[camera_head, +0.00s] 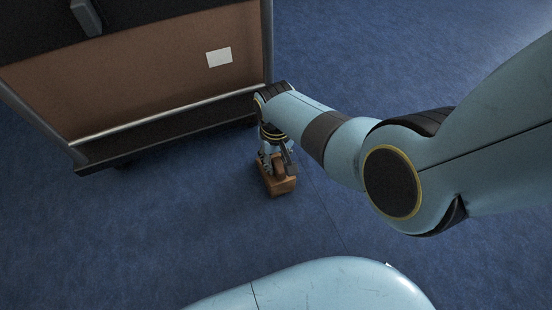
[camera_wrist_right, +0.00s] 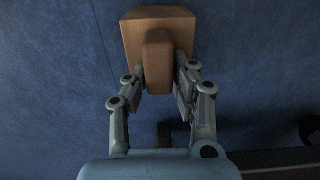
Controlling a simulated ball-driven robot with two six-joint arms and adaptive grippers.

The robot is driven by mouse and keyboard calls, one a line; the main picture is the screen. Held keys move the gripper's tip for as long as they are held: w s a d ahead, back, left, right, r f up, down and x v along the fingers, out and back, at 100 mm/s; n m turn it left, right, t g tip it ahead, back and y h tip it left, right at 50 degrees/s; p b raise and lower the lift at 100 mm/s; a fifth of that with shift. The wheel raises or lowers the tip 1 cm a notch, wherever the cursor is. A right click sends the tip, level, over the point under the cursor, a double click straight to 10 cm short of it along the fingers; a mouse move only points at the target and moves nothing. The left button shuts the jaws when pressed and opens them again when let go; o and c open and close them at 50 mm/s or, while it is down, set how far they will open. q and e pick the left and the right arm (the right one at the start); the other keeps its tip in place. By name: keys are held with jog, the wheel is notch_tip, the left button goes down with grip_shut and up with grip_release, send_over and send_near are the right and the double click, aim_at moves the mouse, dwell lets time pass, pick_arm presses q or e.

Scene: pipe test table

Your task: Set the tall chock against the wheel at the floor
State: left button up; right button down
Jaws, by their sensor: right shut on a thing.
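The chock is an orange-brown block with a raised upright grip on top; it shows in the head view (camera_head: 281,186) and the right wrist view (camera_wrist_right: 133,38). My right gripper (camera_head: 276,164) is shut on its raised grip, with one finger on each side in the right wrist view (camera_wrist_right: 158,68). The chock is at or just above the blue floor; I cannot tell whether it touches. It is apart from the cart (camera_head: 130,75), in front of its right end. My left gripper is not in view.
The cart has a brown panel with a white label (camera_head: 219,57), a metal rail (camera_head: 165,115) and a dark low deck (camera_head: 150,145). My right arm hides part of the floor beside its right end. Open blue carpet (camera_head: 170,220) lies in front.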

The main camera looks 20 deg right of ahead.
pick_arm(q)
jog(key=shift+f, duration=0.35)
pick_arm(e)
jog(key=shift+f, duration=0.35)
jog(key=c, duration=1)
grip_release()
jog(key=shift+c, duration=0.2)
